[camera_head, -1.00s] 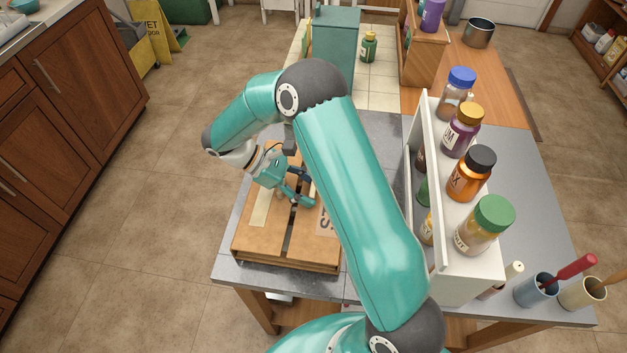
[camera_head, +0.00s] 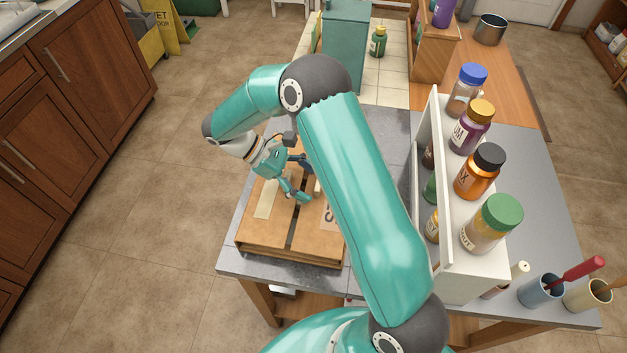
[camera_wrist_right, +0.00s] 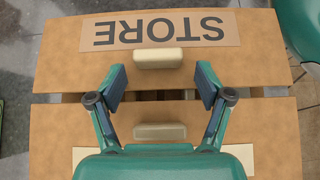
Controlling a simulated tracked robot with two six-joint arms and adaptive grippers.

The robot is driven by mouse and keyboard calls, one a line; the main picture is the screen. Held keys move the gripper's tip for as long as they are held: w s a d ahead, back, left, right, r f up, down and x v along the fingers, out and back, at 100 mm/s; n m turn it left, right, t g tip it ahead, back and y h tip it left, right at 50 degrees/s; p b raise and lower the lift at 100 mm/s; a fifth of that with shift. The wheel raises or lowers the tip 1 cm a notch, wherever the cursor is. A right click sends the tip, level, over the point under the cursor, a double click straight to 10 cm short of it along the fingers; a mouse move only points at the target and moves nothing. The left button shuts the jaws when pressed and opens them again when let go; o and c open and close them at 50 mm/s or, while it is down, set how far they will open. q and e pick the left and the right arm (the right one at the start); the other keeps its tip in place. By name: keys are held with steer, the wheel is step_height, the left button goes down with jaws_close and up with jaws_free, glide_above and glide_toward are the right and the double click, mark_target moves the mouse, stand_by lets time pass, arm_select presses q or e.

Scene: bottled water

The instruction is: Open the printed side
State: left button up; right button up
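A low brown box (camera_head: 253,238) lies on the grey table, its top made of two panels with a dark gap between them. In the right wrist view the far panel bears the printed label STORE (camera_wrist_right: 160,29), upside down, and a cream handle block (camera_wrist_right: 158,58). The near panel (camera_wrist_right: 60,123) has its own cream handle (camera_wrist_right: 160,131) and a blank pale strip. Both panels look flat. My right gripper (camera_head: 307,178) is open above the box; in its wrist view the fingertips (camera_wrist_right: 161,80) are either side of and just short of the printed panel's handle. My left gripper is not in view.
A white rack (camera_head: 470,270) with several capped jars stands right of the box, beside my right arm. Cups with utensils (camera_head: 541,290) stand at the front right. A teal cabinet (camera_head: 347,45) and a green bottle (camera_head: 378,42) are behind. Bare grey tabletop shows around the box.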

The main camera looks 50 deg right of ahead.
steer(key=v, duration=0.5)
steer(key=shift+w+a+r, duration=0.15)
steer(key=shift+w+r, duration=0.1)
steer(key=shift+w+a+r, duration=0.15)
steer(key=shift+w+r, duration=0.05)
steer(key=shift+r, duration=0.05)
steer(key=shift+r, duration=0.1)
